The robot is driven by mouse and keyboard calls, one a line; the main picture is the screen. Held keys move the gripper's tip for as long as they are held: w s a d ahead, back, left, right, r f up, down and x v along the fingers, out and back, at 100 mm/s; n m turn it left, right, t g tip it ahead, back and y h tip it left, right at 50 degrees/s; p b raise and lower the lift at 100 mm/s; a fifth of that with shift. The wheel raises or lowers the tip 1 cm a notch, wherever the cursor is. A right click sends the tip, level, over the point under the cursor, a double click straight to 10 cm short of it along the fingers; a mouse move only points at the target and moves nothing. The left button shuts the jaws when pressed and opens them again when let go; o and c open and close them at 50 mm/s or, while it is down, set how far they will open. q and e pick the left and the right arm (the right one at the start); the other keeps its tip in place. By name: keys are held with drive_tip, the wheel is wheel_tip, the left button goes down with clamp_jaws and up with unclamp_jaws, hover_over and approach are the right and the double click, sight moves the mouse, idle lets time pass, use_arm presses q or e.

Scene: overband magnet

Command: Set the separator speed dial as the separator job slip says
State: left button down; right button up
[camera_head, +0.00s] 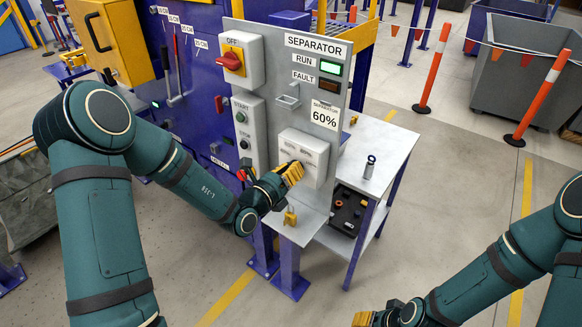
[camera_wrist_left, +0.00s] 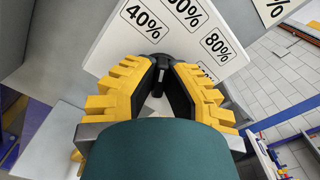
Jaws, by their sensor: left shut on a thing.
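The separator job slip (camera_head: 325,117), a white card reading "SEPARATOR 60%", is on the grey panel (camera_head: 285,52) under the RUN and FAULT lamps. The speed dial's white box (camera_head: 313,157) is lower on the panel. In the left wrist view its face (camera_wrist_left: 165,32) shows 40% at left, a cut-off label at the top, 80% at right and a partly hidden label below that. My left gripper (camera_head: 293,174) is shut on the dark dial knob (camera_wrist_left: 153,61); its fingers hide most of the knob and its pointer. My right gripper (camera_head: 372,318) is at the bottom edge, partly cut off, away from the panel.
A red OFF switch (camera_head: 231,61) and a START/STOP box (camera_head: 245,128) are left of the dial. A grey side table (camera_head: 385,140) holds a small cylinder (camera_head: 369,167), with a black tray (camera_head: 348,212) below.

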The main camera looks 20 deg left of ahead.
use_arm(q)
drive_tip(key=shift+r+m, duration=0.1)
drive_tip(key=shift+m, duration=1.1)
drive_tip(key=c, duration=1)
unclamp_jaws()
drive_tip(key=shift+w, duration=0.1)
drive_tip(key=v, duration=0.7)
drive_tip(key=shift+s, duration=0.3)
